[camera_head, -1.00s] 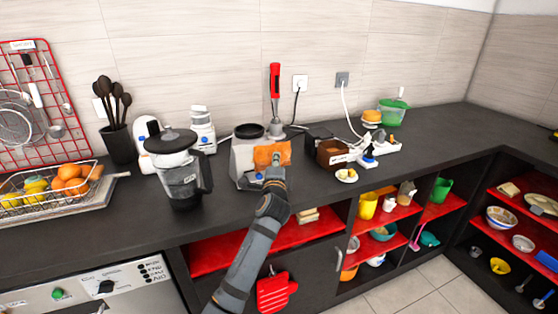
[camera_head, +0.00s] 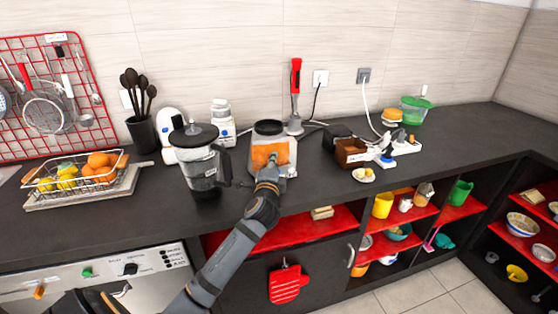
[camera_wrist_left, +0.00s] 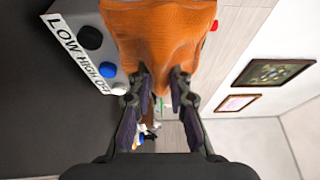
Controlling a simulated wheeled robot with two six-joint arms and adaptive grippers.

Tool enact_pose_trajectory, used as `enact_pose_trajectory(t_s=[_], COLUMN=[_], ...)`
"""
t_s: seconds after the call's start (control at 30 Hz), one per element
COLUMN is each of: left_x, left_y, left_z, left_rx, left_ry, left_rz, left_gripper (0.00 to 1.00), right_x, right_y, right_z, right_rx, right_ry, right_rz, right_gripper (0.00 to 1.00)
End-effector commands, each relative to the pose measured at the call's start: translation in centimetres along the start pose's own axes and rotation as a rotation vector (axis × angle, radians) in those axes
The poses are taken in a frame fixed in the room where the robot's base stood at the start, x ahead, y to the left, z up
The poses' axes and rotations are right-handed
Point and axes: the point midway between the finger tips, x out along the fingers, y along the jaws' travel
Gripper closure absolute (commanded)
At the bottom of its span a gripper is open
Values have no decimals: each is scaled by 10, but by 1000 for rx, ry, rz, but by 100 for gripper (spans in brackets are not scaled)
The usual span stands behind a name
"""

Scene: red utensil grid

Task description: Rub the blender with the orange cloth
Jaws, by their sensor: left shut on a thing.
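The orange cloth (camera_head: 262,157) lies against the front of a silver-grey appliance base with a black round top, which looks like the blender's base (camera_head: 290,160). A clear jug with a black lid and handle (camera_head: 200,170) stands on the counter to its left. My left gripper (camera_head: 268,174) is shut on the cloth at the base's front. In the left wrist view, the cloth (camera_wrist_left: 160,30) hangs between the fingertips (camera_wrist_left: 164,84), beside the base's panel (camera_wrist_left: 62,35) with knobs and LOW, HIGH and OFF labels. Exact contact with the base is hidden. My right gripper is not in view.
A red hand mixer (camera_head: 295,90) stands behind the base. A white bottle (camera_head: 222,122) and a utensil pot (camera_head: 142,132) are at the back left. A brown box (camera_head: 350,153) and a small plate (camera_head: 363,175) lie to the right. The counter front is clear.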

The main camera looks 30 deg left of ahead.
Motion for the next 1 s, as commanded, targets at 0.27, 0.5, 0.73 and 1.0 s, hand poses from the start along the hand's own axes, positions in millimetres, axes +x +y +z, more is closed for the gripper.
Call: enact_pose_trajectory(t_s=[0.27,0.5,0.73,1.0], left_x=[-3,-28,-51,-56], left_y=[0,0,0,0], left_z=[-2,-13,-22,-24], left_rx=[-2,-4,-4,-1], left_ry=[1,2,1,0], left_rz=[1,3,2,0], left_gripper=[100,100,100,100], right_x=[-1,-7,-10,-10], right_y=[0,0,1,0], right_z=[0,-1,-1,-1], right_rx=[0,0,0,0], right_ry=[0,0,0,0], right_rz=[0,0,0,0], right_gripper=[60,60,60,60])
